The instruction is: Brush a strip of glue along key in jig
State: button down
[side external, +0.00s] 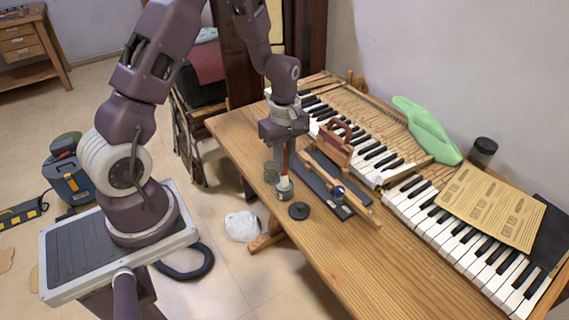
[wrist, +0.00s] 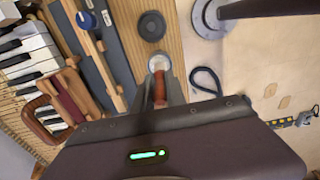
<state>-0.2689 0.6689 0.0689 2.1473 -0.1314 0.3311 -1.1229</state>
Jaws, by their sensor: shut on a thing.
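My gripper (side external: 286,148) is shut on a red-handled brush (side external: 285,163), which points down, upright. The brush handle also shows between the fingers in the wrist view (wrist: 160,88). Its lower end is over or inside a small white glue pot (side external: 284,187), seen as a pale round opening in the wrist view (wrist: 158,63); bristles and contact are hidden. Right of the pot, the jig (side external: 318,182) is a dark board with a long pale wooden key (side external: 334,177) along it. I cannot tell whether glue is on the key.
A brown-handled wooden tool (side external: 335,145) stands beyond the jig. The keyboard (side external: 400,195) runs along the back, with brown paper (side external: 492,207) over it. The table's near right is clear.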

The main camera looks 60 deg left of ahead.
aim_at(285, 148)
jog(key=shift+r, duration=2.8)
